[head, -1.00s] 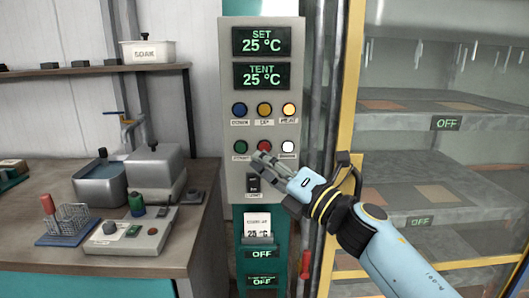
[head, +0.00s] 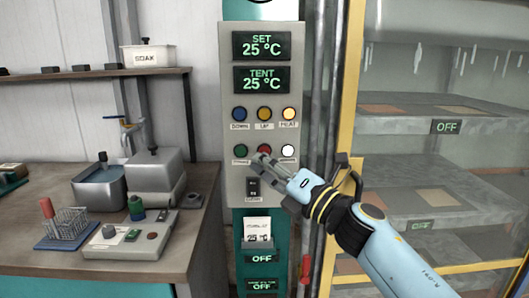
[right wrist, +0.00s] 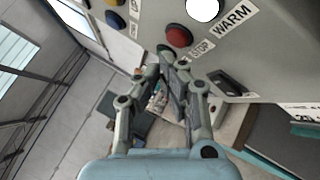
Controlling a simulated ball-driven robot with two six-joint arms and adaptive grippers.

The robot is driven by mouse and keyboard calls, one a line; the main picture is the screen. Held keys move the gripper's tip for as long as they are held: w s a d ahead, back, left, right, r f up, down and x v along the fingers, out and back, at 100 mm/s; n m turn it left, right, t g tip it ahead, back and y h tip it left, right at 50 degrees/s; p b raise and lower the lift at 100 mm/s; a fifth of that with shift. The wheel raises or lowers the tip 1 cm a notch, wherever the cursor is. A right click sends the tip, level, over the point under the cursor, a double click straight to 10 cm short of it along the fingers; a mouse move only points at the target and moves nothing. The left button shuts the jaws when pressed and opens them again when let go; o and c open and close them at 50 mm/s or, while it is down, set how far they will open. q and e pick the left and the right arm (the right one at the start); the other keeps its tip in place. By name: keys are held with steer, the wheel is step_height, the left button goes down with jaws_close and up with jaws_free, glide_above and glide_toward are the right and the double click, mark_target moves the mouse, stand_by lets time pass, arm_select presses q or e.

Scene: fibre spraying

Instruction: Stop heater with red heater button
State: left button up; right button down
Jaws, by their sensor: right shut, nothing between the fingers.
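A grey control panel (head: 227,130) shows SET 25 °C and TENT 25 °C on two dark displays. Its red button (head: 264,149) is in the lower button row, between a green and a white one, partly hidden by my right gripper. The right wrist view shows the red button (right wrist: 179,36) beside a STOP label. My right gripper (head: 262,160) is shut and empty, its fingertips close to the panel just below the red button. In the right wrist view its fingertips (right wrist: 172,62) appear just below the button; contact cannot be told. My left gripper is not in view.
A yellow button (head: 289,114) at the upper right of the panel glows; a black switch (head: 253,188) sits below. A yellow-framed cabinet (head: 352,100) with OFF shelf signs stands right. A bench (head: 190,228) with lab items stands left.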

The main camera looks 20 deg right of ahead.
steer(key=shift+w, duration=0.15)
stand_by(0.5)
steer(key=shift+w+d, duration=0.1)
steer(key=shift+w, duration=0.2)
steer(key=shift+w+d, duration=0.1)
steer(key=shift+w, duration=0.3)
stand_by(0.6)
steer(key=shift+s, duration=0.1)
steer(key=shift+s+a, duration=0.2)
steer(key=shift+s, duration=0.55)
steer(key=s+p, duration=0.1)
steer(key=s, duration=0.1)
steer(key=s+a, duration=0.1)
steer(key=s, duration=0.1)
steer(key=shift+s+a+p, duration=0.2)
steer(key=shift+s+p, duration=0.2)
